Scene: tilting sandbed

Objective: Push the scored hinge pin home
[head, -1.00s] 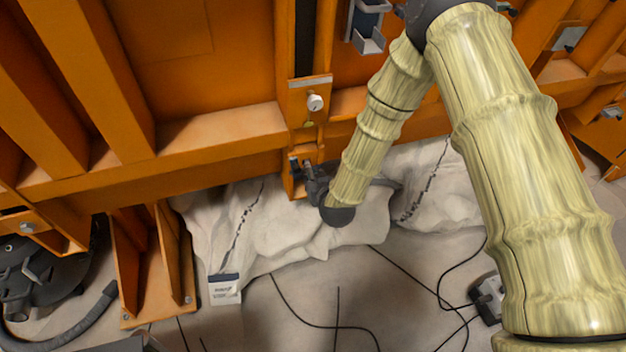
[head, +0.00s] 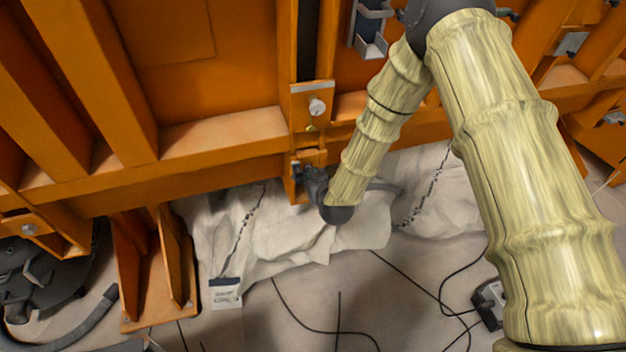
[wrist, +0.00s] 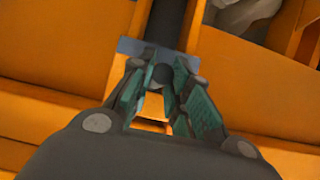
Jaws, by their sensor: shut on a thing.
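My gripper (head: 302,172) is at the lower end of the orange hinge bracket (head: 303,145), its fingers against the bracket face. In the wrist view, the green-padded fingers (wrist: 160,84) close around a dark round end, which looks like the hinge pin (wrist: 162,75). Any score mark on it cannot be made out. The dark pin stands in front of a grey-blue plate (wrist: 130,46). In the head view my gripper hides the pin. A pale round-headed pin (head: 317,106) sticks out of the bracket above, clear of my gripper.
Orange beams and ribs (head: 230,130) surround the bracket. A crumpled pale sheet (head: 290,235) lies on the floor below, with a small white labelled block (head: 225,293) at its front edge. Thin black cables (head: 310,322) cross the floor. A dark hose (head: 75,325) lies at lower left.

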